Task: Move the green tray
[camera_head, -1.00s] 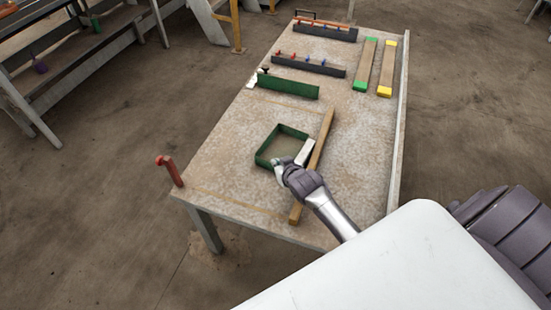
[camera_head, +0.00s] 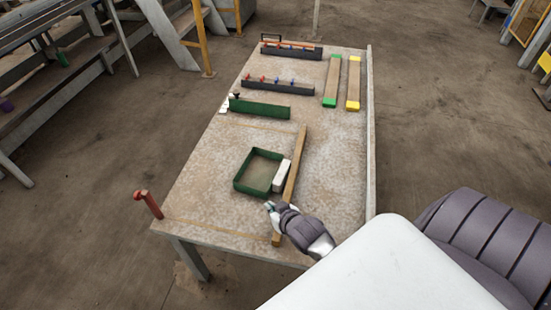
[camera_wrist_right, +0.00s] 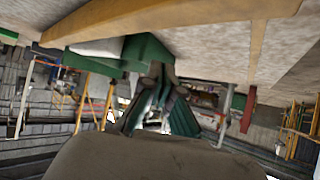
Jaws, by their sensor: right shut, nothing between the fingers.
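The green tray (camera_head: 236,186) is a shallow, open, rectangular box lying flat on the table, with no object visible inside. A white block (camera_head: 281,177) sits along its right side, between the tray and a long wooden bar (camera_head: 291,187). My right gripper (camera_head: 269,206) is shut and empty. It is just in front of the tray's near right corner, apparently clear of it, close to the bar's near part. In the right wrist view, upside down, part of the green tray (camera_wrist_right: 148,49) shows beyond the fingers (camera_wrist_right: 162,84). My left gripper is not in view.
The speckled table (camera_head: 205,190) has free room left of the tray. A red post (camera_head: 149,204) stands at its near left corner. A green bar (camera_head: 260,109), dark peg racks (camera_head: 278,87) and wooden strips (camera_head: 332,81) lie farther back.

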